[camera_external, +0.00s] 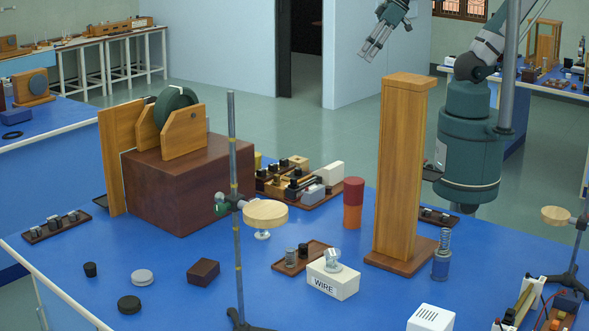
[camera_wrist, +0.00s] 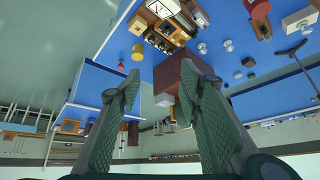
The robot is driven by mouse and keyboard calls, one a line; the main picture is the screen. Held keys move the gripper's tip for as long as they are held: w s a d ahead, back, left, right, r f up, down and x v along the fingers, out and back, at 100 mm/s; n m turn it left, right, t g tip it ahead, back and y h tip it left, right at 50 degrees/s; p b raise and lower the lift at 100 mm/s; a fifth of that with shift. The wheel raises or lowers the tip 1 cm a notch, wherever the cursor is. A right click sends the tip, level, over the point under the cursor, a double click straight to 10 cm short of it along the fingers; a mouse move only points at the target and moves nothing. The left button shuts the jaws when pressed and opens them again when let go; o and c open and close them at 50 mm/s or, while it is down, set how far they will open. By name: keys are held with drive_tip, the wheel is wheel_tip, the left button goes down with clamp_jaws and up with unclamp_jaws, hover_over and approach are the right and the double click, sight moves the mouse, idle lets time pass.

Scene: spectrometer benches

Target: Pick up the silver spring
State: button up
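The silver spring (camera_external: 444,242) stands upright on a blue-grey cylinder (camera_external: 440,266) near the right side of the blue bench, just right of the tall wooden column's base. My gripper (camera_external: 372,50) is high above the far side of the bench, well away from the spring and angled down to the left. In the wrist view my gripper (camera_wrist: 160,72) has its two fingers spread wide, with nothing between them. I cannot pick out the spring in the wrist view, which shows the room at an upturned angle.
The tall wooden column (camera_external: 396,170) stands close left of the spring. A retort stand (camera_external: 574,250) is to the right, and a white WIRE box (camera_external: 332,281) and small wooden tray (camera_external: 280,266) are left. Another stand (camera_external: 237,200) rises mid-bench.

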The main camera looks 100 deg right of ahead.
drive_tip(key=w+a+m+g+b, duration=0.25)
drive_tip(key=w+a+m, duration=0.25)
drive_tip(key=w+a, duration=0.8)
drive_tip(key=w+a+f+m+g+y+b, duration=0.15)
drive_tip(key=w+a+f+m, duration=0.35)
drive_tip(key=w+a, duration=0.9)
drive_tip(key=m+g+h+b, duration=0.2)
drive_tip(key=m+g+b, duration=0.1)
drive_tip(key=m+b, duration=0.3)
hover_over(290, 249)
drive_tip(key=shift+m, duration=0.6)
wheel_tip(290, 249, down, 32)
drive_tip(key=shift+r+p, duration=0.1)
drive_tip(key=shift+p, duration=0.3)
drive_tip(key=shift+f, duration=0.2)
drive_tip(key=shift+f, duration=1.3)
